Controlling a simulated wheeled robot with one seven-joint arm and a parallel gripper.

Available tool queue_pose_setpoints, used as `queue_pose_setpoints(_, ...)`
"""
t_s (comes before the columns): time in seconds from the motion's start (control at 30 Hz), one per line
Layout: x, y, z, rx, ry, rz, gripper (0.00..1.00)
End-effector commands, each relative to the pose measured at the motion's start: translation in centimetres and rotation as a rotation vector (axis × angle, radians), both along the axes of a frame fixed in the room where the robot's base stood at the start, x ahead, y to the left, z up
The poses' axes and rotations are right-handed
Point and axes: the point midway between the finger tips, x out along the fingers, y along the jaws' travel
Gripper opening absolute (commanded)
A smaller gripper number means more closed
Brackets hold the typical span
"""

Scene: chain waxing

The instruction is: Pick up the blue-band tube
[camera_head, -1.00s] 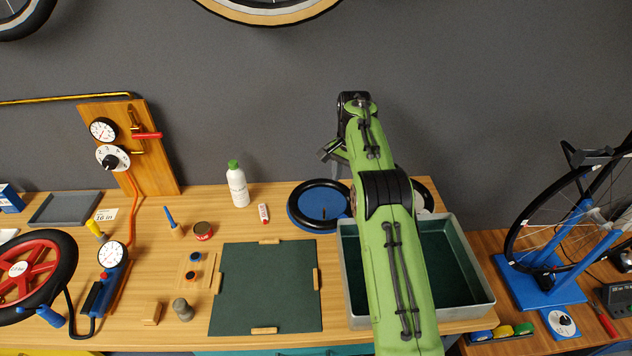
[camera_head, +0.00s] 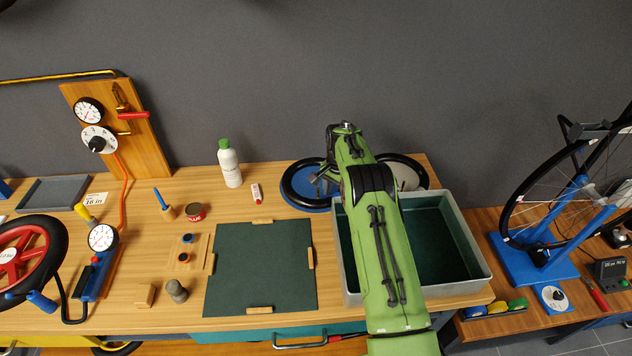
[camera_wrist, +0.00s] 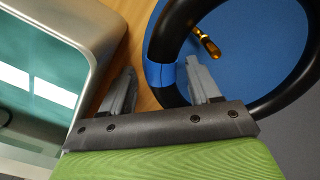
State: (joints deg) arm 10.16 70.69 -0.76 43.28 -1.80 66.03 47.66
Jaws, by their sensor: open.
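The blue-band tube is a black ring (camera_wrist: 161,110) with a blue band (camera_wrist: 160,75), lying on a blue disc (camera_wrist: 262,50). In the head view the tube (camera_head: 287,196) is at the back of the bench, partly hidden by my arm. My gripper (camera_wrist: 160,82) is open and empty. In the wrist view its fingers appear on either side of the banded stretch, the left over wood and the right over the disc. I cannot tell their exact height. A brass stem (camera_wrist: 207,42) sits inside the ring.
A grey metal bin (camera_head: 472,240) with a green floor stands close by; its rim (camera_wrist: 97,58) is left of my fingers in the wrist view. A second black ring (camera_head: 419,168) lies behind my arm. A white bottle (camera_head: 230,168) and small tube (camera_head: 256,193) stand left.

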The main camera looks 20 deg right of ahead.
Motion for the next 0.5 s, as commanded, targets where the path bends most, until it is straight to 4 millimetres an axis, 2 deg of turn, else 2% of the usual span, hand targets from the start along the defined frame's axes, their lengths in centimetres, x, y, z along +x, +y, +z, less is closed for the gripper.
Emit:
queue_pose_setpoints(0.23,0.0,-0.02,-0.48,-0.001,-0.001,0.0,0.62)
queue_pose_setpoints(0.5,0.0,-0.02,-0.46,-0.001,-0.001,0.0,0.22)
